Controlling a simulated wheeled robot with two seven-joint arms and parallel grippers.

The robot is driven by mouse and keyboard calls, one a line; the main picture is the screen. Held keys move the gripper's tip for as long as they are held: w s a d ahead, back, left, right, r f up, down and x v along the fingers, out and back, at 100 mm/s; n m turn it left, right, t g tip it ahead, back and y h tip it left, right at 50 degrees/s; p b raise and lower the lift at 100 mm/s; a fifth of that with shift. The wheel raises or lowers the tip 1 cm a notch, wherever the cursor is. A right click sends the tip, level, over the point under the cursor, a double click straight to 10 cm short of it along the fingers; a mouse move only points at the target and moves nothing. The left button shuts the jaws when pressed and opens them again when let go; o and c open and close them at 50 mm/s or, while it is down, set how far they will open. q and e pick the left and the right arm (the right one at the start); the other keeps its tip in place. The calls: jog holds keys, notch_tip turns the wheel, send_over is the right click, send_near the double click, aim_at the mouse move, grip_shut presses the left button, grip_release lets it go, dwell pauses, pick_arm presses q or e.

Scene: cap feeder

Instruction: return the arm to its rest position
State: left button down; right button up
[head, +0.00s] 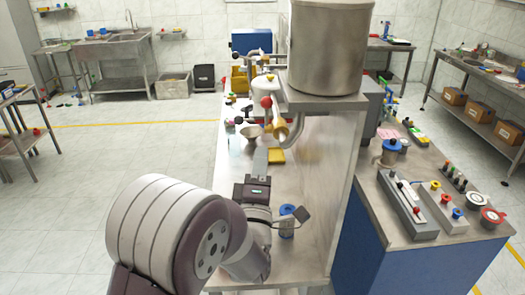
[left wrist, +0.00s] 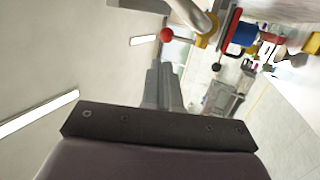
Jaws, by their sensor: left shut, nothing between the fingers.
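My left arm reaches in from the bottom of the head view. Its gripper (head: 261,158) is over the steel workbench (head: 318,200), beside the yellow block and below the red-knobbed lever. In the left wrist view the grey fingers (left wrist: 163,75) are together with nothing between them. The feeder's large steel drum (head: 330,45) stands on a raised steel housing ahead and to the right of the gripper. The lever's red ball (head: 266,102) also shows in the left wrist view (left wrist: 166,35). My right gripper is not in view.
A funnel-like bowl (head: 250,132) and a yellow block (head: 276,156) are close to the gripper. A blue-lidded jar (head: 286,222) stands right of my wrist. A blue-sided bench (head: 400,215) with switch boxes is at the right. Open floor lies to the left.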

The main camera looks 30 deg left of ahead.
pick_arm(q)
jog(key=d+f+m+g+h, duration=0.4)
jog(key=f+m+g+h, duration=0.3)
jog(key=f+m, duration=0.6)
jog(key=s+d+f+m+g, duration=0.2)
jog(key=s+f+m+g, duration=0.2)
jog(key=s+f+g, duration=0.1)
jog(key=s+d+f+m+g+h, duration=0.1)
jog(key=s+f+m+g, duration=0.3)
jog(key=s+g, duration=0.4)
jog(key=s+d+f, duration=0.1)
jog(key=s, duration=0.1)
jog(key=shift+s+d+f+m+h, duration=0.2)
jog(key=shift+s+d+m+h, duration=0.1)
jog(key=shift+d+m, duration=0.1)
